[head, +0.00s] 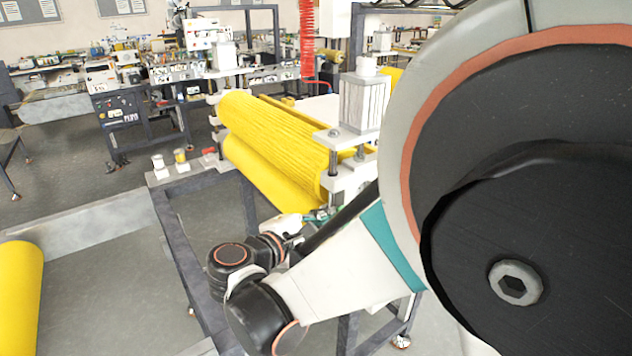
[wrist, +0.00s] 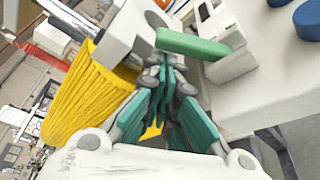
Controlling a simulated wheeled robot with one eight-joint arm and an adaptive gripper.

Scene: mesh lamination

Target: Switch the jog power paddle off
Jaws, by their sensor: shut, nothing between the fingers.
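A green, rounded bar (wrist: 193,45), which looks like the jog power paddle, stands out from a white machine housing in the wrist view. No label on it can be read. My gripper (wrist: 165,62), with teal fingers, is shut and empty. Its fingertips are just below the left part of the green bar in the picture. They overlap or nearly meet it; I cannot tell whether they touch. In the head view my gripper (head: 318,214) is small and partly hidden by my arm, near the front end of the yellow rollers. The paddle cannot be made out there.
Yellow rollers (head: 275,140) in the machine lie left of the paddle, also seen in the wrist view (wrist: 90,95). A white block (wrist: 232,65) is beside the green bar. Blue knobs (wrist: 308,20) are at the upper right. A dark frame (head: 180,225) stands below.

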